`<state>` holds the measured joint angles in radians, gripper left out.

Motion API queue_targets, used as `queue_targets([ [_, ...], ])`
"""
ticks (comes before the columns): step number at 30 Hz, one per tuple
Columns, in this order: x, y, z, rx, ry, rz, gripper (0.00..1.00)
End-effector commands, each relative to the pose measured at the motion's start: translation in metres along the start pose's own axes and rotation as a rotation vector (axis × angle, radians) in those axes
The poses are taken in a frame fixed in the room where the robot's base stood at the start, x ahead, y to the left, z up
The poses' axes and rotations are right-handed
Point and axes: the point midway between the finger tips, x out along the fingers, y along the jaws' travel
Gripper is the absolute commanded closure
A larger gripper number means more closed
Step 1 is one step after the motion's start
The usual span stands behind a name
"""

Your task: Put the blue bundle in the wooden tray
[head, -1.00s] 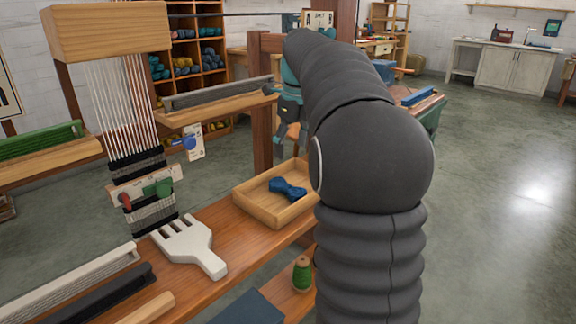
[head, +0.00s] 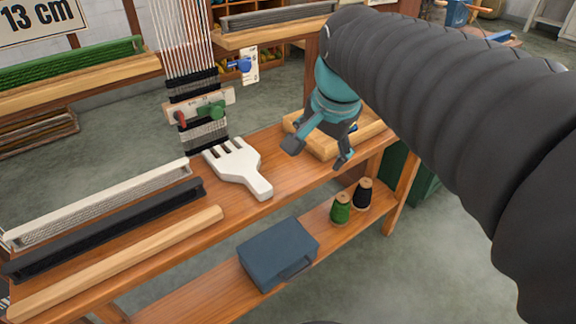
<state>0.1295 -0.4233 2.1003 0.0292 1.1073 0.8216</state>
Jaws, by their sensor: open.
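The wooden tray (head: 368,139) sits at the right end of the wooden bench top. My gripper (head: 318,155) hangs in front of and over part of it in the head view, pointing down with its two fingers spread, and nothing shows between them.
A white fork-shaped beater (head: 240,167) lies left of the tray, in front of the small loom (head: 200,110). Dark and pale bars lie along the bench's left. A lower shelf holds a dark blue box (head: 278,252), a green spool (head: 341,209) and a black spool (head: 364,194).

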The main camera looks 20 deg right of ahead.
Motion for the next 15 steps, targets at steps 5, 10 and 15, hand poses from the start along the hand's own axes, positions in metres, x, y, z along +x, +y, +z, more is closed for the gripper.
queue_targets([
  [5,0.015,0.035,0.051,-0.453,0.045,-0.049,0.24],
  [10,0.032,0.060,0.081,-0.779,0.090,-0.074,0.24],
  [15,0.041,0.070,0.095,-0.935,0.113,-0.082,0.24],
])
